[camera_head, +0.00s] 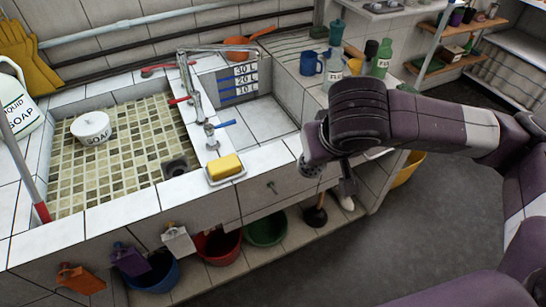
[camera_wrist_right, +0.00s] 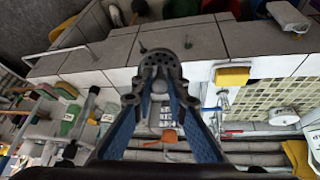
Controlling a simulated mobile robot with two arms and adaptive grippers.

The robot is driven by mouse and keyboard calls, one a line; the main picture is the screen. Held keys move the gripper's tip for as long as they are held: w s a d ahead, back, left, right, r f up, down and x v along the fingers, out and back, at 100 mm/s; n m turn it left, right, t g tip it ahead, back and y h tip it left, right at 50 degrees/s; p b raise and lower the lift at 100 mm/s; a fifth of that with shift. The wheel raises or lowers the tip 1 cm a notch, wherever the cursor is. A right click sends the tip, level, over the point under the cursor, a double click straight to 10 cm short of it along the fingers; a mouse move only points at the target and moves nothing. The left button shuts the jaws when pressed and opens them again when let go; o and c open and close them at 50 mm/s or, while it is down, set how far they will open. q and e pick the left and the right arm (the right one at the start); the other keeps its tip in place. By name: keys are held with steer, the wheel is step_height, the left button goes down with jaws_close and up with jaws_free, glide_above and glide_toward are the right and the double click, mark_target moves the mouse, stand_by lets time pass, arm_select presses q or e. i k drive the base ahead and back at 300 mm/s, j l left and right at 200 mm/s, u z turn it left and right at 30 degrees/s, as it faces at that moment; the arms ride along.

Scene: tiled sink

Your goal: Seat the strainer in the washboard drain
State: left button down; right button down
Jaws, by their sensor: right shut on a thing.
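The strainer (camera_head: 310,168) is a small dark round disc with holes. In the right wrist view the strainer (camera_wrist_right: 160,66) sits at the tips of my right gripper (camera_wrist_right: 160,88), whose blue-sided fingers are closed on its stem. In the head view it hangs in the air in front of the counter's right part, clear of the basins. A dark drain opening (camera_head: 176,167) shows in the near right corner of the mosaic-tiled basin (camera_head: 115,170). The right basin (camera_head: 262,118) has a pale sloping slab; its near corner is partly hidden by the rim. My left gripper is out of view.
A yellow sponge on a dish (camera_head: 226,168) lies on the front rim. The tap (camera_head: 195,95) stands between the basins. A soap bowl (camera_head: 91,127) sits in the left basin. A blue mug (camera_head: 311,63) and bottles stand on the right counter.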

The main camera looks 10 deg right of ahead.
mark_target(179, 173)
steer(key=l+z, duration=0.1)
steer(key=i+j, duration=0.15)
steer(key=j, duration=0.25)
steer(key=i+j+u, duration=0.1)
steer(key=j, duration=0.3)
steer(key=i+j, duration=0.2)
steer(key=j, duration=0.2)
steer(key=i+j+u, duration=0.1)
steer(key=j, duration=0.25)
steer(key=i+j, duration=0.2)
steer(key=j, duration=0.2)
steer(key=u, duration=0.05)
